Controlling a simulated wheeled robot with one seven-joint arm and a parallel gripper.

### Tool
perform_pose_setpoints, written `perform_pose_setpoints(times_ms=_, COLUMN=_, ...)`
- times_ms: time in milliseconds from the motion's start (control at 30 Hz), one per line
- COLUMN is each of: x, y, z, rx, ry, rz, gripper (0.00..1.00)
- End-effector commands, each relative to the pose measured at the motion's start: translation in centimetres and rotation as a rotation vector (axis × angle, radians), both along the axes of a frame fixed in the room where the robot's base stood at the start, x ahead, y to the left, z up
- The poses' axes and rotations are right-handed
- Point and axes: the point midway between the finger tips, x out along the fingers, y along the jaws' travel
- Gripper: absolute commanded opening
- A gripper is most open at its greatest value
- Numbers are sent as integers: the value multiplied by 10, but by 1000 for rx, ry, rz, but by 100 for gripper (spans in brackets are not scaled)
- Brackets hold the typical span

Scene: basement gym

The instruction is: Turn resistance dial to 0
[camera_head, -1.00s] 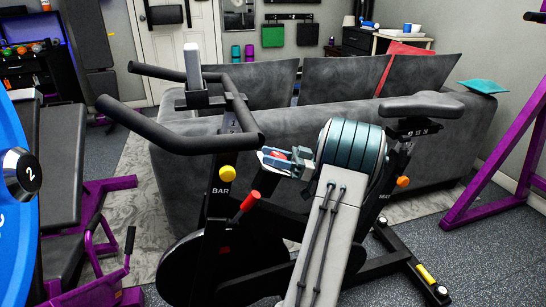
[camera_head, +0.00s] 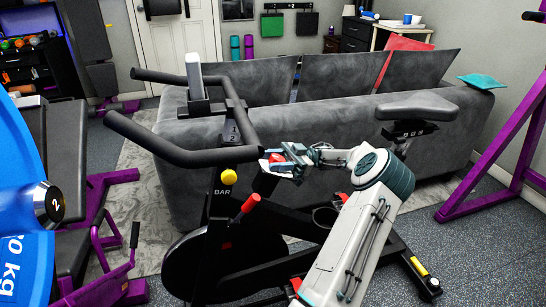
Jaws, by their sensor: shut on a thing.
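The exercise bike (camera_head: 222,240) stands in front of me with its handlebars to the left. My gripper (camera_head: 277,158) is just right of the handlebar's near end, above the bike's frame. It is shut on a red knob, which looks like the resistance dial (camera_head: 277,156). The fingers cover part of the dial, and no number or pointer on it can be read. A red-tipped lever (camera_head: 251,203) and a yellow knob (camera_head: 229,177) beside the word BAR are lower left of the gripper, apart from it.
The bike's saddle (camera_head: 417,107) is right of my arm. A grey sofa (camera_head: 330,120) stands close behind the bike. A purple-framed bench (camera_head: 65,170) and a blue weight (camera_head: 22,190) are at left. A purple rack (camera_head: 500,160) is at right, with open floor before it.

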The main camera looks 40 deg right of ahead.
Motion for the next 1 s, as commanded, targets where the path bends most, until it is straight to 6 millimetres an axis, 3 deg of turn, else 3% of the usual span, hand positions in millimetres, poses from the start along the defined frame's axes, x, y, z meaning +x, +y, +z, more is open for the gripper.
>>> perform_pose_setpoints(times_ms=433, x=0, y=1, z=0, rx=0, ry=-3, rz=11, gripper=19)
perform_pose_setpoints(times_ms=467, x=0, y=1, z=0, rx=0, ry=-3, rz=11, gripper=48)
perform_pose_setpoints(times_ms=533, x=0, y=1, z=0, rx=0, ry=-3, rz=11, gripper=64)
perform_pose_setpoints(times_ms=1000, x=3, y=-4, z=-3, rx=1, ry=-4, rz=19, gripper=64)
